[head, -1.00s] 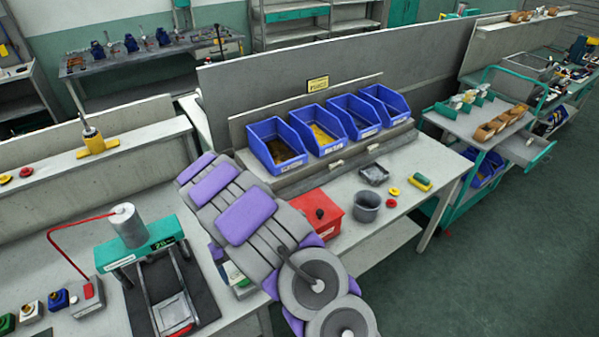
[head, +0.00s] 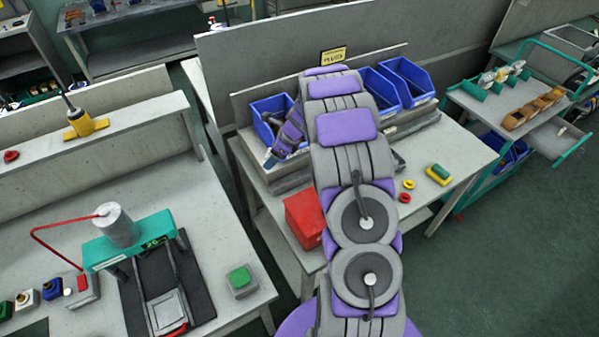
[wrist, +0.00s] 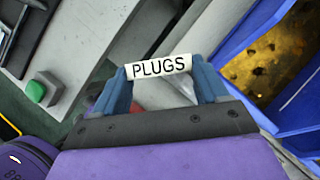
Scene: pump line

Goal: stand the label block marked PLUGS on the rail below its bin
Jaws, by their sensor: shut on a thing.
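The white label block marked PLUGS (wrist: 158,66) is held across the two blue fingertips of my gripper (wrist: 160,82) in the wrist view. Its lettering faces the camera and reads upright. In the head view my gripper (head: 270,160) is by the front of the left blue bin (head: 257,110); the block is too small to make out there. A blue bin (wrist: 240,35) with brass-coloured pieces lies right of the block in the wrist view. The grey rail stand (head: 420,124) runs below the bins, partly hidden by my arm.
Two more blue bins (head: 408,82) show right of my arm. A red box (head: 304,218) stands on the bench in front, beside my arm. A yellow and green block (head: 438,174) and small rings lie to the right. A green-topped button block (head: 240,281) sits on the left bench.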

